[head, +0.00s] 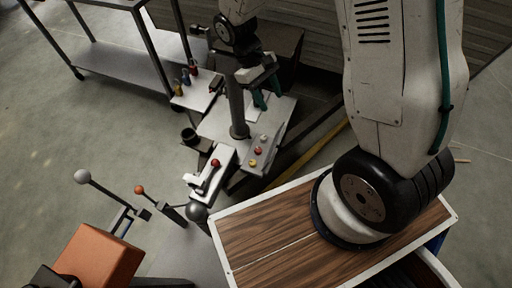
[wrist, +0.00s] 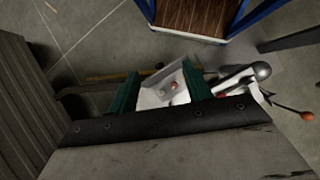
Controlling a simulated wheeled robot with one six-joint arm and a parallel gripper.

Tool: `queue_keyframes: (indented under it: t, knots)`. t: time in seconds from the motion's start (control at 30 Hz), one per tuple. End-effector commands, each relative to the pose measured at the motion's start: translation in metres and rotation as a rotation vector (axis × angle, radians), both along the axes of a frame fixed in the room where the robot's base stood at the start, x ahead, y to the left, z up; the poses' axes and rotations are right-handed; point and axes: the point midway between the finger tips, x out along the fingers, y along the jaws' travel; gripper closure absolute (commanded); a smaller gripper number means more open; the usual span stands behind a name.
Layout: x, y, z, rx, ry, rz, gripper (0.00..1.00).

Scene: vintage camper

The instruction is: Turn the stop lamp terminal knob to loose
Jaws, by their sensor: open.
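I see no readable label, so I cannot tell which is the stop lamp terminal knob. My gripper (head: 261,100) has dark green fingers, apart and empty, over the far part of this panel. No contact with a knob shows.
A dark post (head: 236,108) stands close left of my gripper. A second pale panel (head: 196,97) holds small red, yellow and blue pieces. A white lever unit with a red ball (head: 215,162) sits nearer. Ball-topped levers and an orange block (head: 100,258) stand front left.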

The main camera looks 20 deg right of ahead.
Motion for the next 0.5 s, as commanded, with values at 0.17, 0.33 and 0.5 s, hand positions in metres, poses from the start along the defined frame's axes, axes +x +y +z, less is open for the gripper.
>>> queue_keyframes:
  t: [0.17,0.33,0.5]
  knots:
    - [0.014,0.005,-0.068,-0.004,0.053,0.094,0.51]
    - [0.021,0.009,-0.136,0.008,0.089,0.193,0.51]
    - [0.025,0.014,-0.207,0.034,0.109,0.300,0.51]
